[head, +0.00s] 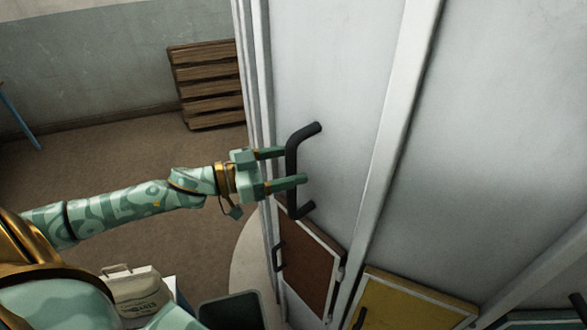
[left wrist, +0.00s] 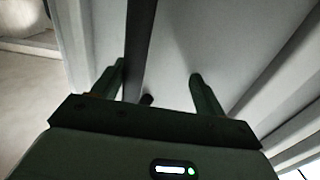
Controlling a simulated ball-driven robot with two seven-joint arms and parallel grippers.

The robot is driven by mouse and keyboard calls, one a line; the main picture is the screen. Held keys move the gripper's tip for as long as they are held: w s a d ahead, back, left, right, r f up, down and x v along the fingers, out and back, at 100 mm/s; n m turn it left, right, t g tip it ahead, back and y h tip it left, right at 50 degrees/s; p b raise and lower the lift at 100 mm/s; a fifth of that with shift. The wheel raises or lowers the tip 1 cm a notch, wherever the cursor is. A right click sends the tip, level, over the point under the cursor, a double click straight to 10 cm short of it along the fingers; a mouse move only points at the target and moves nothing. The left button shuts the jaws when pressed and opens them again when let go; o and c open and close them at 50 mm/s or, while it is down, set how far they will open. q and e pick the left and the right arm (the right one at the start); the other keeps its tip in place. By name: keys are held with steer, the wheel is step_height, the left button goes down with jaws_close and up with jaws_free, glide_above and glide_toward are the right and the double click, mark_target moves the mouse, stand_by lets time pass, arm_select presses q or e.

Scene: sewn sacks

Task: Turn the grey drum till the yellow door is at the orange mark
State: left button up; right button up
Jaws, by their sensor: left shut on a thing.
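The grey drum (head: 345,70) fills the right of the head view, with pale panels between upright ribs. A black bar handle (head: 292,165) stands out from its near left panel. My left gripper (head: 296,166) is shut on this handle, its fingers reaching the bar from the left. In the left wrist view the handle (left wrist: 140,45) runs between the fingers (left wrist: 158,75), close to the left one. The yellow door (head: 415,300) is low on the drum, right of the handle, partly cut off by the bottom edge. I do not see an orange mark. My right gripper is out of view.
A brown door (head: 308,262) sits low on the drum under the handle, and a dark green door (head: 540,318) is at the lower right. A wooden pallet (head: 207,85) leans on the back wall. A white sack (head: 135,292) lies at the lower left. Brown floor is open between.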

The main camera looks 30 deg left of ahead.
arm_select(q)
steer(key=shift+s+a, duration=0.2)
steer(key=shift+a, duration=0.2)
steer(key=shift+c, duration=1.4)
steer(key=shift+s+a, duration=0.15)
steer(key=shift+s, duration=0.1)
steer(key=shift+c, duration=0.2)
steer(key=v, duration=1.6)
steer(key=shift+a, duration=0.25)
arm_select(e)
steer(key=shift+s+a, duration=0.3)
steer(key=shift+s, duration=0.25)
arm_select(q)
steer(key=shift+w+f, duration=0.15)
